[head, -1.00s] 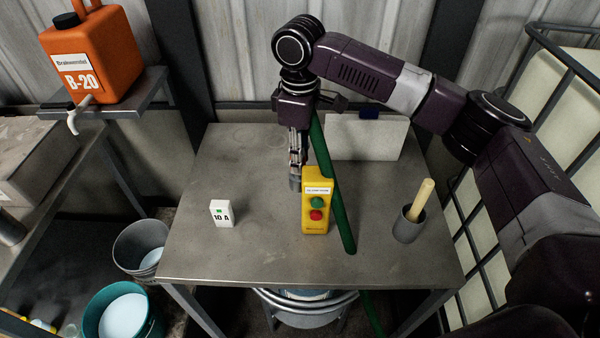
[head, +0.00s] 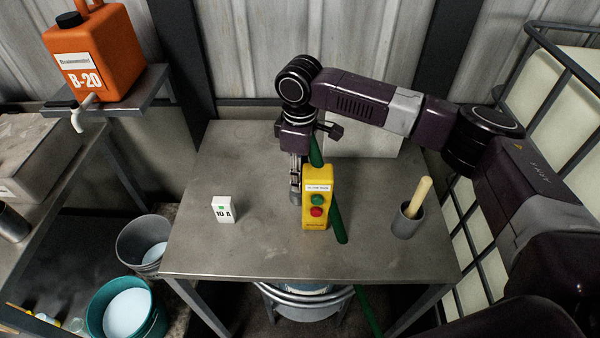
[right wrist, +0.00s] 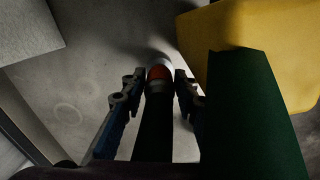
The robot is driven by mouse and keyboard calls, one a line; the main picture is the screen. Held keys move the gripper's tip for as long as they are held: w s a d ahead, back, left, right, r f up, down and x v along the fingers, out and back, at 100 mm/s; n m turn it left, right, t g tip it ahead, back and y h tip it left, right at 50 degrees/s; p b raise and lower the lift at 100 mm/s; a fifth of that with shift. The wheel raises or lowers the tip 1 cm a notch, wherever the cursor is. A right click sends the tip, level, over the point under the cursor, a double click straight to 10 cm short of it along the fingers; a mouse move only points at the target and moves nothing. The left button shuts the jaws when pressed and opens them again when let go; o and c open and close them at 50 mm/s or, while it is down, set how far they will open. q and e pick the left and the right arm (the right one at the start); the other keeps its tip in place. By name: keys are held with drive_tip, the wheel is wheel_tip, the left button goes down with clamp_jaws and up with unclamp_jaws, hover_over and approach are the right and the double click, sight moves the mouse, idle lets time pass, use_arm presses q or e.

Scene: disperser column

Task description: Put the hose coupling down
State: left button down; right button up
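My right gripper (head: 297,178) points down over the metal table, just left of and behind the yellow control box (head: 317,200). In the right wrist view its two fingers (right wrist: 160,82) are close around the hose coupling (right wrist: 158,74), a dark cylinder with a red-orange band and a pale metal end. In the head view only the grey lower end of the coupling (head: 295,197) shows, close to the tabletop; I cannot tell whether it touches. My left gripper is not in view.
The metal table (head: 250,255) also holds a white "10 A" block (head: 222,209) at left and a grey cup with a wooden pestle (head: 407,222) at right. A pale panel (head: 375,150) stands at the back. The front left tabletop is clear.

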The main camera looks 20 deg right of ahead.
drive_tip(key=shift+o, duration=1.1)
